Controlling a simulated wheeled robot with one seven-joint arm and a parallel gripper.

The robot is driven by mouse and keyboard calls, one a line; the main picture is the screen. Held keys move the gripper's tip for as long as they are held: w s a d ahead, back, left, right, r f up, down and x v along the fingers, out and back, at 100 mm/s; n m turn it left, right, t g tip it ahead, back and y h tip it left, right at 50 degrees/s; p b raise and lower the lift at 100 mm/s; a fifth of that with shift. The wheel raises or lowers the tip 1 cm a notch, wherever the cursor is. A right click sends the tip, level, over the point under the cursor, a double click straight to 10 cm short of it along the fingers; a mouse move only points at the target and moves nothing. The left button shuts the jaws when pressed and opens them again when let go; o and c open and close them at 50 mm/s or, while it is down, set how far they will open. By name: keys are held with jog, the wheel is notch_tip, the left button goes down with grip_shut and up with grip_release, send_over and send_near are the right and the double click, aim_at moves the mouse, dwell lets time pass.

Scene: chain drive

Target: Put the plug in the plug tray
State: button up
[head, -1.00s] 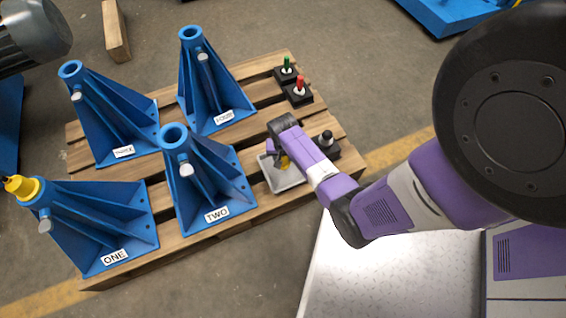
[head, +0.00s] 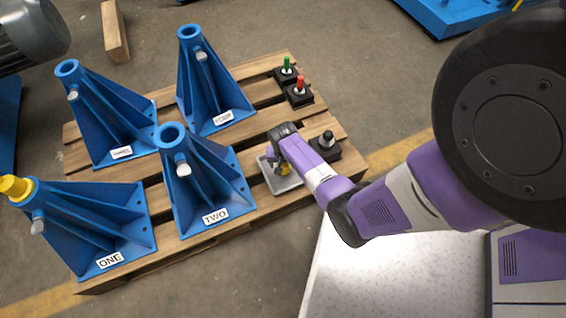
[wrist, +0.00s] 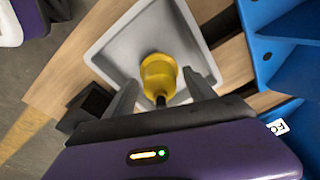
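A yellow plug (wrist: 160,75) with a dark stem end is in the shallow grey plug tray (wrist: 108,52), as the wrist view shows. In the head view the plug (head: 285,169) is partly hidden by my gripper (head: 278,163), and the tray (head: 290,187) shows around it. In the wrist view my gripper's two grey fingers (wrist: 161,78) are on either side of the plug, with a narrow gap visible at each side. The gripper looks open. Whether the plug touches the tray floor is hard to tell.
A blue stand marked ONE (head: 95,220) bears another yellow piece (head: 15,188) on top. Stand TWO (head: 200,185) is close left of the tray. Two more blue stands stand behind. Black blocks with green (head: 287,66), red (head: 300,84) and black (head: 327,140) pegs are on the pallet (head: 185,238).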

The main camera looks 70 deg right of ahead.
aim_at(283, 167)
notch_tip(283, 167, up, 12)
jog(key=a+p, duration=0.2)
jog(key=p, duration=0.4)
jog(key=s+a+r+n+t+h, duration=0.1)
jog(key=s+a+r+n+t, duration=0.15)
jog(key=a, duration=0.55)
jog(key=s+a+r+n+t, duration=0.1)
jog(key=a+r+n+t, duration=0.3)
jog(key=a, duration=0.4)
jog(key=s+a+r+n+t+y, duration=0.1)
jog(key=s+a+r+n+t, duration=0.1)
jog(key=r, duration=0.8)
jog(key=s+a+r+n+t+y, duration=0.1)
jog(key=s+a+r+n+t, duration=0.2)
jog(key=r, duration=0.7)
jog(key=s+a+r+n+t, duration=0.2)
jog(key=a+r, duration=0.3)
jog(key=r, duration=0.5)
jog(key=shift+s+a+n+t+y, duration=0.15)
jog(key=shift+a+n+t+y, duration=0.05)
jog(key=shift+n+t+y, duration=0.2)
